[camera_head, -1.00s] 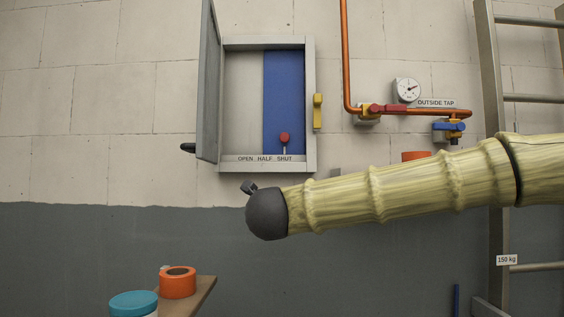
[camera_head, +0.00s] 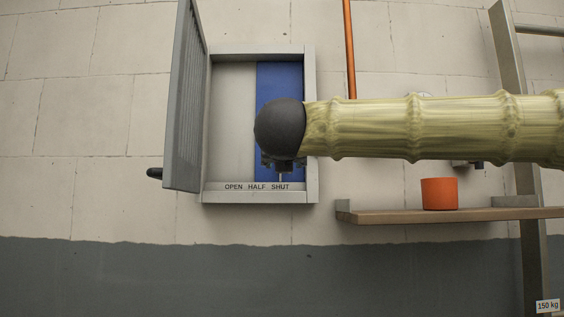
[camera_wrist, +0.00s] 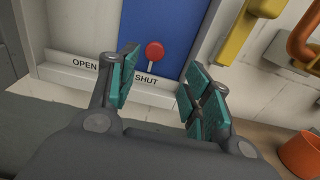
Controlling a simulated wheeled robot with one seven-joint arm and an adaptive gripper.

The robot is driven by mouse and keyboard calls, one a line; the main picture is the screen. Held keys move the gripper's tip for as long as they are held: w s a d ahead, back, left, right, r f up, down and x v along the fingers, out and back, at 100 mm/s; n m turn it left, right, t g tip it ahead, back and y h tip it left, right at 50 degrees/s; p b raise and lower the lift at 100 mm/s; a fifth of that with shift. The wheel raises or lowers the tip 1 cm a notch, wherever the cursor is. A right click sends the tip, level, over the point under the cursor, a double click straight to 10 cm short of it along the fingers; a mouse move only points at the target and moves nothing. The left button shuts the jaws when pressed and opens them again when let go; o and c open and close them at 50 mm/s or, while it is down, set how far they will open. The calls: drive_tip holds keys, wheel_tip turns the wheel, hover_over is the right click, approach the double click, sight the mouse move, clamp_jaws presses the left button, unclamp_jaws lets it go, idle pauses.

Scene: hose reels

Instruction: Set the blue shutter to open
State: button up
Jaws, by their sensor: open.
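The blue shutter (camera_head: 280,76) fills the right part of an open grey wall box (camera_head: 309,80); the left part shows a pale panel. In the wrist view the shutter (camera_wrist: 168,22) carries a red round knob (camera_wrist: 154,50) on a short stem, above the word SHUT on the label strip (camera_wrist: 72,62). My gripper (camera_wrist: 161,70) is open, and the knob shows between and beyond its teal-padded fingers, apart from them. In the head view my gripper (camera_head: 279,163) is in front of the shutter's lower part, and my dark wrist hides the knob.
The box door (camera_head: 184,100) stands open on the left. A yellow handle (camera_wrist: 236,34) is on the wall right of the box. A shelf (camera_head: 440,215) with an orange cup-like object (camera_head: 439,193) is at the lower right. A ladder (camera_head: 520,100) stands far right.

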drive_tip(key=w+p, duration=0.1)
drive_tip(key=w, duration=0.2)
drive_tip(key=w+p, duration=0.2)
drive_tip(key=w, duration=0.1)
drive_tip(key=w+a+p, duration=0.1)
drive_tip(key=w, duration=0.2)
drive_tip(key=shift+w+f, duration=0.1)
drive_tip(key=shift+w, duration=0.25)
drive_tip(key=shift+d, duration=0.1)
drive_tip(key=shift+s, duration=0.1)
drive_tip(key=shift+c, duration=0.8)
clamp_jaws()
